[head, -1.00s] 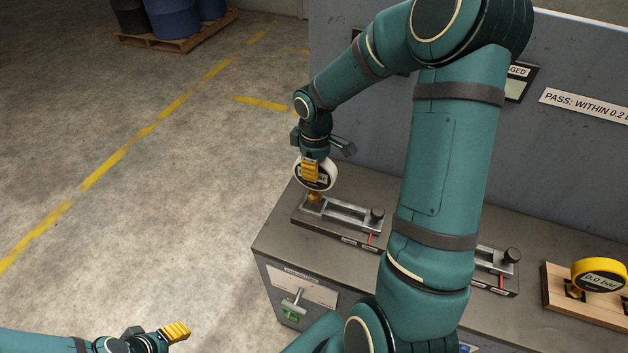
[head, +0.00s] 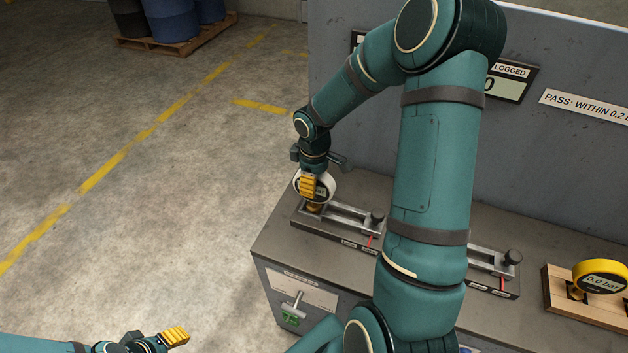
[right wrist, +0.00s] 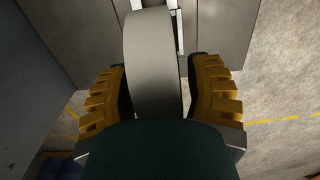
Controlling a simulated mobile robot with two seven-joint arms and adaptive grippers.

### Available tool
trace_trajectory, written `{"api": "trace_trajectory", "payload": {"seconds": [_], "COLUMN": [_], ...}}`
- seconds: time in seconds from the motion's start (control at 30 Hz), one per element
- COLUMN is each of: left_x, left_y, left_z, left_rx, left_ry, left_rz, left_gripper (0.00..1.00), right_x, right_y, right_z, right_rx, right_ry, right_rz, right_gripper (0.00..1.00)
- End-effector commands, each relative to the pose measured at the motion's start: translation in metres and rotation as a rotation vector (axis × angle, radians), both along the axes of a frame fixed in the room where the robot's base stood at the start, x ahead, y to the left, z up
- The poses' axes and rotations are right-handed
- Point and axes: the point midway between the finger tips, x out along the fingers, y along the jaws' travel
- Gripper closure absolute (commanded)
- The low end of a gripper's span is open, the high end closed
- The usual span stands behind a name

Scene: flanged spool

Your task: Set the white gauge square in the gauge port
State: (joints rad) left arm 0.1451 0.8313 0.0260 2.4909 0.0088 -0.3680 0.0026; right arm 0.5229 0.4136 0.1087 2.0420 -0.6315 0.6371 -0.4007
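The white-rimmed gauge (head: 325,187) stands over the left end of the clamp fixture (head: 338,222) on the grey cabinet. Its brass stem (head: 313,207) meets the port end there; how deep it sits cannot be told. My right gripper (head: 308,187) is shut on the gauge, with a yellow finger across its dial in the head view. In the right wrist view the gauge's pale rim (right wrist: 153,65) lies between the two yellow fingers. My left gripper (head: 175,336) is low at the left, away from the cabinet; its opening cannot be made out.
A second clamp fixture (head: 492,270) is partly hidden behind my right arm. A yellow gauge (head: 600,275) stands in a wooden holder (head: 560,298) at the right. A grey panel with a display (head: 508,85) rises behind. A T-handle (head: 293,303) sticks out of the cabinet front.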

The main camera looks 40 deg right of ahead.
Motion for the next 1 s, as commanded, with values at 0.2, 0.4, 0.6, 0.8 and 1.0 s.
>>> {"api": "trace_trajectory", "payload": {"seconds": [0.2,0.4,0.6,0.8,1.0], "left_x": [0.000,0.000,0.000,0.000,0.000], "left_y": [0.000,0.000,0.000,0.001,0.001], "left_z": [0.002,0.006,0.011,0.015,0.016], "left_rx": [0.000,-0.001,-0.002,-0.003,-0.003], "left_ry": [0.000,0.000,0.000,-0.001,-0.001], "left_rz": [0.000,0.000,0.000,0.000,0.000], "left_gripper": [0.53,0.53,0.53,0.53,0.53], "right_x": [0.000,0.001,0.001,0.001,0.000], "right_y": [0.000,0.000,-0.001,0.000,0.000], "right_z": [0.002,0.024,0.066,0.102,0.121], "right_rx": [0.000,-0.002,-0.002,-0.002,0.000], "right_ry": [0.000,-0.005,-0.005,-0.003,-0.001], "right_rz": [0.000,0.000,-0.002,0.001,0.000], "right_gripper": [0.49,0.49,0.49,0.49,0.49]}}
